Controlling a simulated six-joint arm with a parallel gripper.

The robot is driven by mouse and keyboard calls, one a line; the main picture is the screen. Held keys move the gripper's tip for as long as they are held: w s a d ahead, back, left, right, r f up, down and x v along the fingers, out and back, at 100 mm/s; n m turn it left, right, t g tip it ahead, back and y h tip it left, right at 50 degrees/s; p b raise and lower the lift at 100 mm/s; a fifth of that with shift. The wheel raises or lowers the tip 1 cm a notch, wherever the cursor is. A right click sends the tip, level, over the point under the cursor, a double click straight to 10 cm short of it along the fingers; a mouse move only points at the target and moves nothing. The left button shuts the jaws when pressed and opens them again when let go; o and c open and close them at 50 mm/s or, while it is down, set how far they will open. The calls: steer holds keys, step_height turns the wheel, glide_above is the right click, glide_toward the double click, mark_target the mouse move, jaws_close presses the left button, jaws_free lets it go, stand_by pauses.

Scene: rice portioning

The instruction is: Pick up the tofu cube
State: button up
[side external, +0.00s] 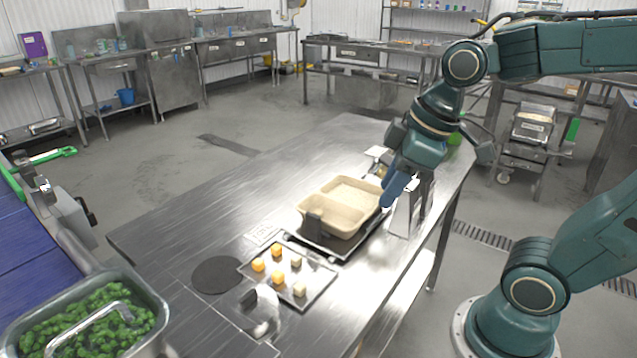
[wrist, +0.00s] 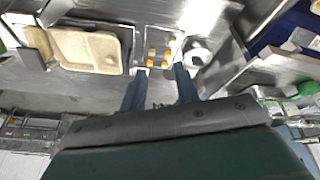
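Two pale beige cubes, which look like tofu, sit on a small metal tray (side external: 318,289): one tofu cube (side external: 296,262) at the upper right and another tofu cube (side external: 299,289) nearer the front. Orange cubes (side external: 258,265) share the tray. My gripper (side external: 390,198) is above the table, up and to the right of the tray, beyond the beige container. In the wrist view my gripper (wrist: 160,70) shows two blue fingers spread apart with nothing between them. The small cubes show just past the fingertips there, apart from them.
A beige two-part container (side external: 342,205) sits on a dark tray between my gripper and the cubes. A dark round mat (side external: 217,274) lies left of the cube tray. A metal bin of green florets (side external: 88,322) is at the lower left. The table's far left is clear.

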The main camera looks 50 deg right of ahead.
steer(key=w+a+f+n+g+y, duration=0.1)
steer(key=w+f+n+g+y, duration=0.2)
steer(key=w+f+n, duration=0.8)
steer(key=shift+w+a+n+g+y, duration=0.15)
steer(key=shift+w+n+g+y, duration=0.35)
steer(key=shift+w+n, duration=0.65)
steer(key=shift+w, duration=0.15)
glide_above(300, 286)
steer(key=d, duration=0.3)
steer(key=shift+w+a+f, duration=0.1)
steer(key=shift+a+f, duration=0.05)
steer(key=shift+f, duration=1.85)
steer(key=shift+a+f, duration=0.1)
steer(key=shift+f, duration=1.9)
steer(key=shift+x, duration=2.6)
steer(key=shift+d, duration=0.1)
jaws_close()
